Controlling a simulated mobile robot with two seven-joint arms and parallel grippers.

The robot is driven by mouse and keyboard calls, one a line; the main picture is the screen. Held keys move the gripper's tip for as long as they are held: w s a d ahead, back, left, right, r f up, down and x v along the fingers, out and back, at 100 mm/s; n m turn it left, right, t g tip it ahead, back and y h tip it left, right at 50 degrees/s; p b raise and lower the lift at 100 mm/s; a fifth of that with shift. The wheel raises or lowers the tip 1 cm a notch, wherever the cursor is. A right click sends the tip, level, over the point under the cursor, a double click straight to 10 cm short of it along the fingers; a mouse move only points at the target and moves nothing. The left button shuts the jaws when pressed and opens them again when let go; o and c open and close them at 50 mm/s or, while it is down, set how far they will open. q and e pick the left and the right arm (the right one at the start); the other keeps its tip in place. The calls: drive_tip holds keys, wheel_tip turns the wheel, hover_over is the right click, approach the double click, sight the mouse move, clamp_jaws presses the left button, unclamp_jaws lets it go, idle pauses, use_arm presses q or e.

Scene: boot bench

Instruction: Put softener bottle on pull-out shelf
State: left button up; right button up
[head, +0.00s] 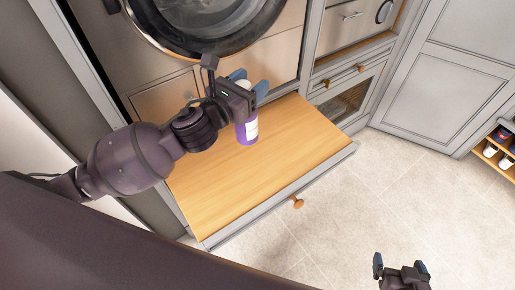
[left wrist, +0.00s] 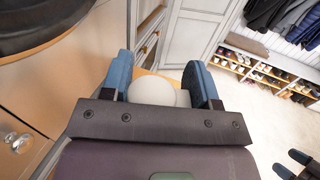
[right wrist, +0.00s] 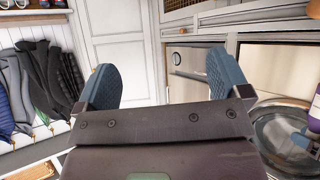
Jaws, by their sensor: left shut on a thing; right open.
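The softener bottle (head: 247,131) is purple with a white label and a white top. My left gripper (head: 250,88) is shut on its upper part and holds it upright over the back part of the pull-out shelf (head: 265,170). I cannot tell whether its base touches the wood. In the left wrist view the white bottle top (left wrist: 153,91) shows between the blue fingers. The shelf is a pulled-out wooden board with a grey front and a round knob. My right gripper (head: 401,266) is open and empty over the floor; its spread fingers also show in the right wrist view (right wrist: 163,85).
A washing machine with a round door (head: 215,20) stands behind the shelf. Grey cabinets (head: 440,80) are at the right, with a shoe rack (head: 495,155) beyond. The front half of the shelf and the tiled floor (head: 390,200) are clear.

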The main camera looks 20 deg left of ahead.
sight(247, 134)
use_arm(q)
wheel_tip(247, 134, up, 4)
drive_tip(key=w+d+m+g+h, duration=0.2)
drive_tip(key=m+h, duration=0.1)
drive_tip(key=h, duration=0.1)
wheel_tip(247, 134, down, 19)
drive_tip(key=g+b, duration=0.1)
drive_tip(key=b, duration=0.4)
drive_tip(key=shift+w+a+m, duration=0.15)
drive_tip(key=shift+w+m, duration=0.15)
drive_tip(key=shift+w, duration=0.05)
drive_tip(key=o, duration=1.2)
use_arm(e)
drive_tip(key=shift+g, duration=0.3)
drive_tip(key=f, duration=0.2)
drive_tip(key=s+f, duration=0.1)
drive_tip(key=f, duration=0.2)
drive_tip(key=shift+s+f, duration=0.1)
drive_tip(key=shift+f, duration=0.25)
use_arm(q)
drive_tip(key=shift+r, duration=0.15)
